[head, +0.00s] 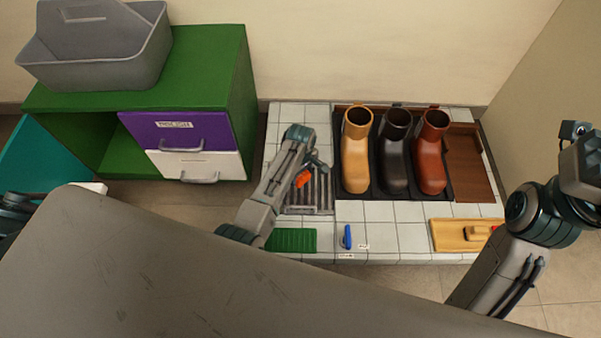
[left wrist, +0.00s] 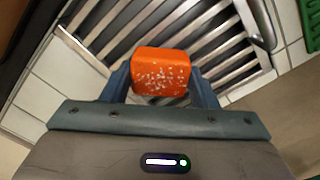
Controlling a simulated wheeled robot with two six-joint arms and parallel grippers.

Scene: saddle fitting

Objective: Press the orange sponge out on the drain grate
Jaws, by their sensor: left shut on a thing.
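The orange sponge (head: 302,179) is over the metal drain grate (head: 322,192) in the head view. In the left wrist view the sponge (left wrist: 160,72) has white specks on its face and sits between the two fingers of my left gripper (left wrist: 160,85). My left gripper (head: 307,172) is shut on the sponge. The bars of the grate (left wrist: 225,45) show behind the sponge; I cannot tell whether the sponge touches them. My right arm is at the right edge of the head view, and its fingertips are not visible.
Tan, black and red-brown boots (head: 355,155) stand in a dark tray right of the grate. A green mat (head: 292,240), a blue item (head: 347,237) and a wooden board (head: 455,236) lie along the front. A green cabinet (head: 235,90) stands left. White tiles in between are clear.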

